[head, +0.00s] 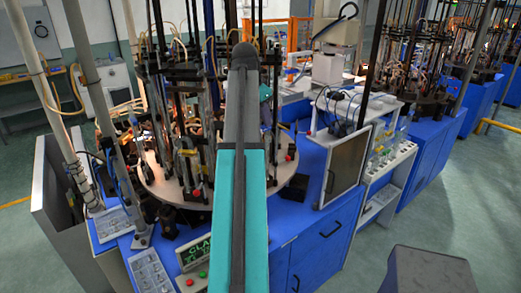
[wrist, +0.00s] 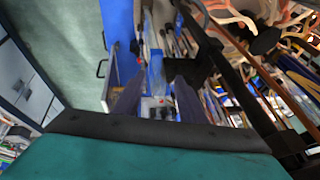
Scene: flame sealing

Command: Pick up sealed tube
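In the wrist view, two dark fingers of my gripper (wrist: 158,104) stand apart with a gap between them. No object is clearly held in the gap; a blue upright part (wrist: 155,72) and a grey box show behind it. In the head view my teal arm reaches over the round machine table (head: 161,188) and hides my gripper. Thin upright rods crowd this table, and I cannot tell a sealed tube apart from them in either view.
The machine carries several black posts and hoses, crowding the space around my arm. A blue cabinet (head: 312,252) stands below. A dark screen panel (head: 345,167) and a white shelf rack (head: 388,165) are to the right. A lettered display (head: 195,250) is at the front.

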